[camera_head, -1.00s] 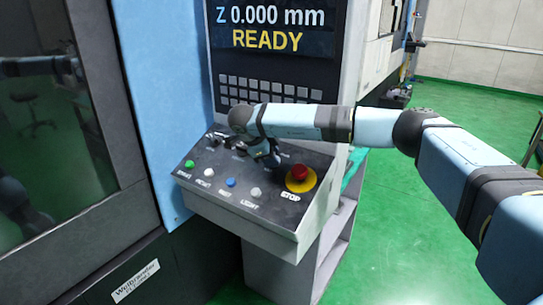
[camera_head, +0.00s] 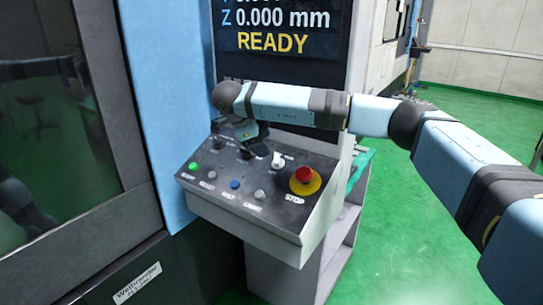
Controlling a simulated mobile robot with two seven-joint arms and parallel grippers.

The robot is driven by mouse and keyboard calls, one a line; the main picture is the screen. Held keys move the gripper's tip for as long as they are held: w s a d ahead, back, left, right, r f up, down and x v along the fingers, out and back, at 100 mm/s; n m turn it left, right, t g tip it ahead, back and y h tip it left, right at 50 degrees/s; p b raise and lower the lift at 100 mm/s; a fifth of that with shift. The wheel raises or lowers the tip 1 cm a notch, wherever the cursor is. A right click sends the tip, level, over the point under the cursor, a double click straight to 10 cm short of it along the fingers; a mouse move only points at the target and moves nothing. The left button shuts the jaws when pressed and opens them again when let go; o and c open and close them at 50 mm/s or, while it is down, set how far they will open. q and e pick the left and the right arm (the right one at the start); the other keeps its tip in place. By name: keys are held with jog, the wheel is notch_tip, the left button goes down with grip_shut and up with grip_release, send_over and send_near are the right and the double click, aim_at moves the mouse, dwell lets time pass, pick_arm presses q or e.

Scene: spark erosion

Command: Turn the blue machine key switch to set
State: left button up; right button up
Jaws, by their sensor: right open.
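The sloped control panel (camera_head: 225,205) of the blue machine carries a back row of switches and a front row of buttons. My right gripper (camera_head: 247,152) is open and points down over the middle of the back row. It hides part of that row, and I cannot tell whether it touches anything. A white-handled switch (camera_head: 278,160) stands just right of the gripper. A dark knob (camera_head: 218,143) is left of it. I cannot tell which of these is the key switch, and the small labels are unreadable. My left gripper is not in view.
A red stop button (camera_head: 305,175) on a yellow disc is at the panel's right. Green, blue and pale buttons line the front. The screen (camera_head: 280,30) above reads READY. My right forearm crosses in front of the keypad. The green floor at right is clear.

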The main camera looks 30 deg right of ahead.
jog(key=v, duration=0.5)
jog(key=shift+a+r, duration=0.15)
jog(key=shift+r, duration=0.15)
